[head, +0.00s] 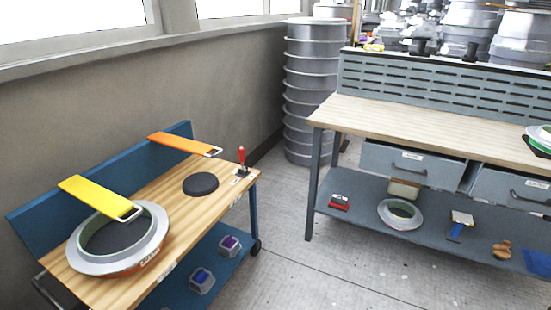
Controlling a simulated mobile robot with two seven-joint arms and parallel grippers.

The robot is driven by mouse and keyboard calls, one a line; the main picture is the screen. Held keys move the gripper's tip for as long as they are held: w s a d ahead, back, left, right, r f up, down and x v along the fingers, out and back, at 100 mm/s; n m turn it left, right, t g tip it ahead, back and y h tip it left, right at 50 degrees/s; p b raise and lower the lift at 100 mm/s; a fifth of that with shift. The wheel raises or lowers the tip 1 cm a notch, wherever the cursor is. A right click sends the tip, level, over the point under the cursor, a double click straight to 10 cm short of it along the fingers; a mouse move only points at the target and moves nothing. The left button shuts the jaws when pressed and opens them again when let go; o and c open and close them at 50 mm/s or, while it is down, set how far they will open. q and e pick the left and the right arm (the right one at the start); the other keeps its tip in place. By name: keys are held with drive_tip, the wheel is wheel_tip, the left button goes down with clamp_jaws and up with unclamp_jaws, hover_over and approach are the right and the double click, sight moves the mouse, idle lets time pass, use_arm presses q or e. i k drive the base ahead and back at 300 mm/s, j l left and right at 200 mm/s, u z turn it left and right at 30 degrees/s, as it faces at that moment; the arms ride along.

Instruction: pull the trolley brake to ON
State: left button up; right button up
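The trolley (190,224) stands at the lower left, with a wooden top, blue back panel and blue lower shelf. A red-handled lever (241,158), which looks like the brake, stands roughly upright at the top's far right corner. A small pale label (236,181) lies beside its base; its text is too small to read. Neither of my grippers is in the head view.
A grey ring mould (150,242) with a yellow paddle (95,197), a black disc (201,184) and an orange paddle (182,144) are on the trolley. A workbench (400,115) stands to the right. Stacked grey drums (312,80) stand behind. Floor between them is clear.

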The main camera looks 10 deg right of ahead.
sight(241, 150)
drive_tip(key=i+z, duration=0.3)
drive_tip(key=i, duration=0.2)
drive_tip(key=i+j+z, duration=0.35)
drive_tip(key=i, duration=0.15)
drive_tip(key=i+j+z, duration=0.3)
drive_tip(key=i, duration=0.15)
drive_tip(key=i+l, duration=0.05)
drive_tip(key=l, duration=0.05)
